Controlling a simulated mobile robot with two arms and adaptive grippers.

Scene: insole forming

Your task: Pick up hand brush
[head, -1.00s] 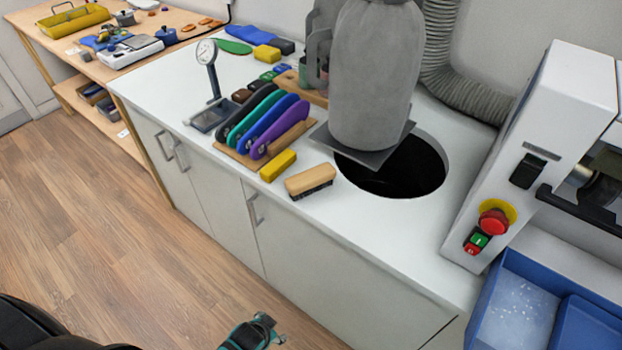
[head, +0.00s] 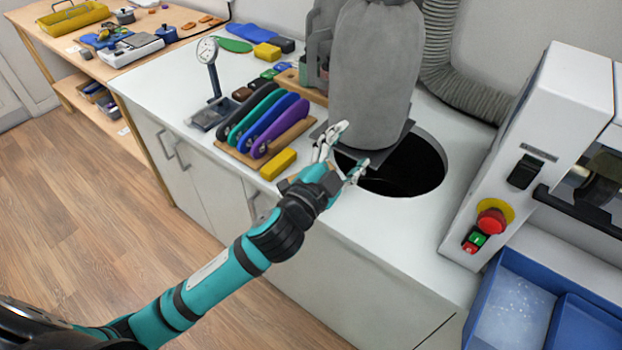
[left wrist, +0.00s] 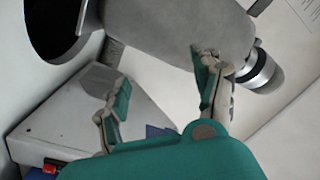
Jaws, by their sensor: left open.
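The hand brush is a wooden-backed block near the front edge of the white bench. In the head view now my left gripper and wrist cover nearly all of it, leaving only a sliver of wood (head: 284,185) at the left of the wrist. My left gripper (head: 346,152) is open and empty, its fingers spread above the bench beside the round black hole. In the left wrist view the open fingers (left wrist: 162,88) have nothing between them, and I cannot make out the brush there. My right gripper is not in view.
A yellow block (head: 278,164) lies close to the left of my wrist. A white machine (head: 535,150) stands at the right.

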